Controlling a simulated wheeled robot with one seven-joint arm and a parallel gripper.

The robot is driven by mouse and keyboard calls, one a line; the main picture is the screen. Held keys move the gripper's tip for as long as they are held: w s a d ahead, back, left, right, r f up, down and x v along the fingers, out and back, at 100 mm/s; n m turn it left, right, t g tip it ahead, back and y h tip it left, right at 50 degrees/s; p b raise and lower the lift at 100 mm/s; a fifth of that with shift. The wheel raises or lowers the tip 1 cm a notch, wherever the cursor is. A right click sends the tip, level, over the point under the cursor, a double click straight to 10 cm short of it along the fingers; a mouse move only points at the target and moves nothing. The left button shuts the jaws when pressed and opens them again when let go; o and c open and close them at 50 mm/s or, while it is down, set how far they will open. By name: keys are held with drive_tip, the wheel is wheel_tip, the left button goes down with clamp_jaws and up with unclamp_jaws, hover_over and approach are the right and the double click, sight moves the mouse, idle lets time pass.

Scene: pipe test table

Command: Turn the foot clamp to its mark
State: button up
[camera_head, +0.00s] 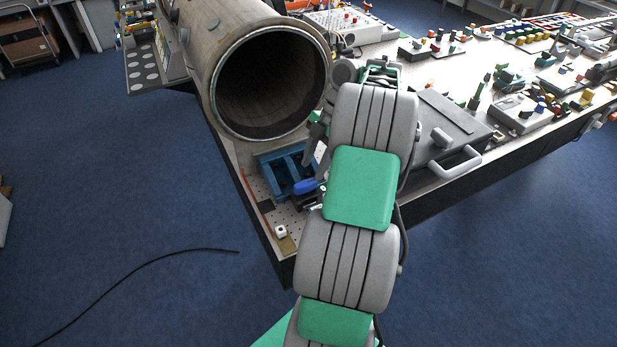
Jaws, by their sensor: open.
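A large grey-brown pipe (222,105) lies on the table with its dark open mouth facing me. A blue block-shaped fixture (270,171) stands at the foot of the pipe mouth, and a brighter blue handle (305,187) shows at its lower right. These look like the foot clamp, but I cannot tell for certain. No mark on it can be made out. My gripper (314,145) is by the right rim of the pipe, just above and right of the blue fixture. It is open and mostly hidden by my grey and green arm. Contact with the clamp cannot be judged.
The perforated table corner (267,198) has a small white-topped item (281,231) near its edge. A grey case with a handle (451,128) sits right of my arm. Many coloured parts crowd the table's right side. A black cable (150,264) lies on the blue floor.

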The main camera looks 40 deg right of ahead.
sight(307, 182)
drive_tip(key=b+x, duration=0.1)
drive_tip(key=x, duration=0.4)
drive_tip(key=shift+f, duration=0.15)
drive_tip(key=shift+c, duration=0.2)
clamp_jaws()
